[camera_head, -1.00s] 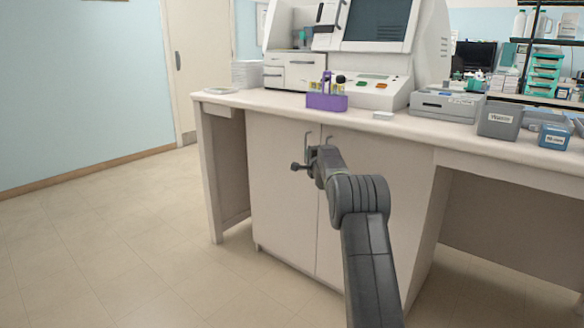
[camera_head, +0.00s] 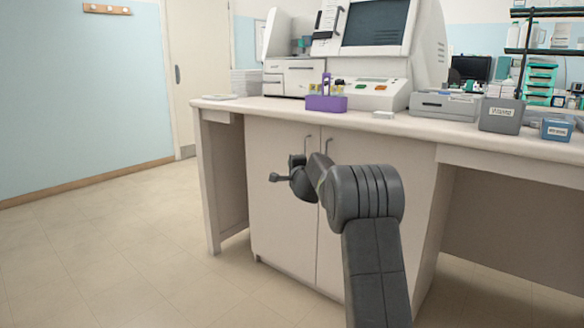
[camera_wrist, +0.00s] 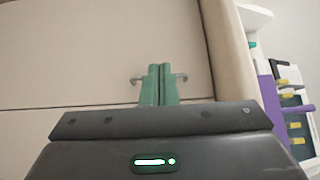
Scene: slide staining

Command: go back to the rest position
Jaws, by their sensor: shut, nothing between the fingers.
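My gripper (camera_wrist: 160,85) shows in the wrist view with its two green fingers together and nothing between them. In the head view my arm reaches up from the lower right, and its wrist end stands in front of the white cabinet doors, below the bench edge; the fingertips are hard to make out there.
The bench (camera_head: 420,132) carries a purple rack (camera_head: 326,103), a large analyzer (camera_head: 375,60), a grey waste box (camera_head: 501,116) and a blue box (camera_head: 556,129). The purple rack also shows at the right of the wrist view (camera_wrist: 271,110). Open floor (camera_head: 110,250) lies to the left.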

